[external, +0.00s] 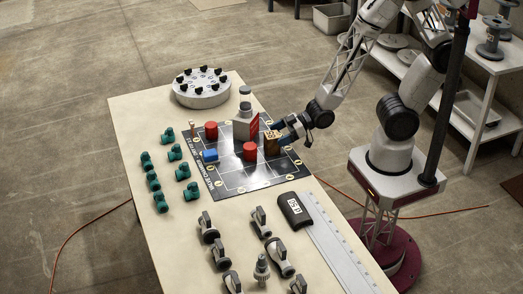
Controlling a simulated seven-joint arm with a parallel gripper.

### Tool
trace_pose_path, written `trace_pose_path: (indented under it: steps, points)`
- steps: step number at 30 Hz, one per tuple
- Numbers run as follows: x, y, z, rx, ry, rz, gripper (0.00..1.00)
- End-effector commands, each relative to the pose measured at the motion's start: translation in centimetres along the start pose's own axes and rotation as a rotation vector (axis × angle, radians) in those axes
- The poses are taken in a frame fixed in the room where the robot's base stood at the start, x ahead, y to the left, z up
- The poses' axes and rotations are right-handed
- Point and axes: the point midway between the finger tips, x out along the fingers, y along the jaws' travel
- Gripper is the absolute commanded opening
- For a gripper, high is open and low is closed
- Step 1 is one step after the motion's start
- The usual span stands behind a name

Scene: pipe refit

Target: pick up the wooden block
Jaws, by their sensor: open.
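The wooden block (271,145) is a small tan-brown cube with dark markings. It stands near the right side of the dark gridded mat (231,181) on the table. My gripper (280,136) is low over the mat's right edge, just behind and right of the block. It is open. From this view I cannot tell whether a finger touches the block or lies around it.
Red cylinders (249,151) (211,130), a blue block (210,155) and a grey block with a red panel (244,128) stand close by. Green fittings (160,202) line the left. Valves (208,228) fill the front. A round grey flange (201,88) is at the back.

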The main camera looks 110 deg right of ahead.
Motion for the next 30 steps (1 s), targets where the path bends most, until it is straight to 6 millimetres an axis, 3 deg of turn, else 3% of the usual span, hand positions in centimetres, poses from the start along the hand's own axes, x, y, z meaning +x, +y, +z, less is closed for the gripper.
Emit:
trace_pose_path:
  steps: [10,30]
  points:
    - [2.8,0.1,0.0,0.000,-0.001,0.001,0.88]
    - [3.1,0.1,0.0,0.000,0.000,0.001,0.87]
